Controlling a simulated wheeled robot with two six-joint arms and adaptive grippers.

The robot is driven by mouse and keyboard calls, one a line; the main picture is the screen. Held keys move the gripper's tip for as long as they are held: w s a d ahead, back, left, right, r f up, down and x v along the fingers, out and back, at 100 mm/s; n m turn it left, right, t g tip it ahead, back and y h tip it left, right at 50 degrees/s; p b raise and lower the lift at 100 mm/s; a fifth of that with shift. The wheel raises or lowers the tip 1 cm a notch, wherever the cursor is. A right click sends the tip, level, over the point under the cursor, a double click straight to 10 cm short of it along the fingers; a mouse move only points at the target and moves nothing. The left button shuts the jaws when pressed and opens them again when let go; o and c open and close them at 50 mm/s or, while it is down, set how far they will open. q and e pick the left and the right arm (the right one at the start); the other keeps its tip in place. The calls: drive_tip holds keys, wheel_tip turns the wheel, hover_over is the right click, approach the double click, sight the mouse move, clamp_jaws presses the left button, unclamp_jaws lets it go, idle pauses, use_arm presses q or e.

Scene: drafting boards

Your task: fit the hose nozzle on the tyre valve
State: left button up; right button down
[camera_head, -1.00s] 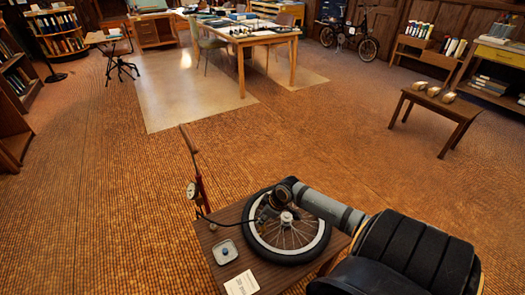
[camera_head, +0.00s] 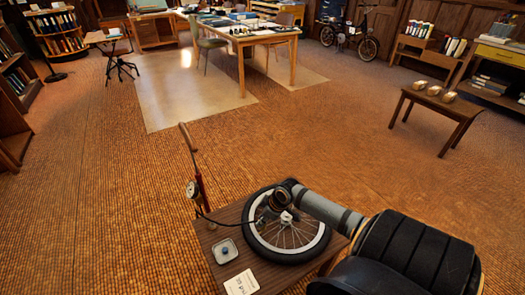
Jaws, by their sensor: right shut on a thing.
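The wheel with its black tyre (camera_head: 313,247) and spokes lies flat on a small wooden table. My right arm reaches in from the lower right, and my right gripper (camera_head: 272,208) is over the wheel's upper left part, beside the hub. It is shut on what appears to be the hose nozzle, which is too small and dark to make out. The black hose (camera_head: 218,220) runs from the foot of the red pump (camera_head: 200,187) towards this gripper. The tyre valve cannot be made out; the gripper may hide it. My left gripper is not in view.
On the wooden table (camera_head: 233,259) lie a small grey dish (camera_head: 225,251) with a blue thing in it and a white printed card (camera_head: 242,283). The pump stands at the table's left edge. Open floor surrounds the table. A low bench (camera_head: 435,112) stands farther back right.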

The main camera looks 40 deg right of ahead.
drive_tip(key=shift+f, duration=0.45)
drive_tip(key=c, duration=1.1)
unclamp_jaws()
drive_tip(key=shift+c, duration=0.2)
drive_tip(key=v, duration=0.7)
drive_tip(key=shift+r, duration=0.2)
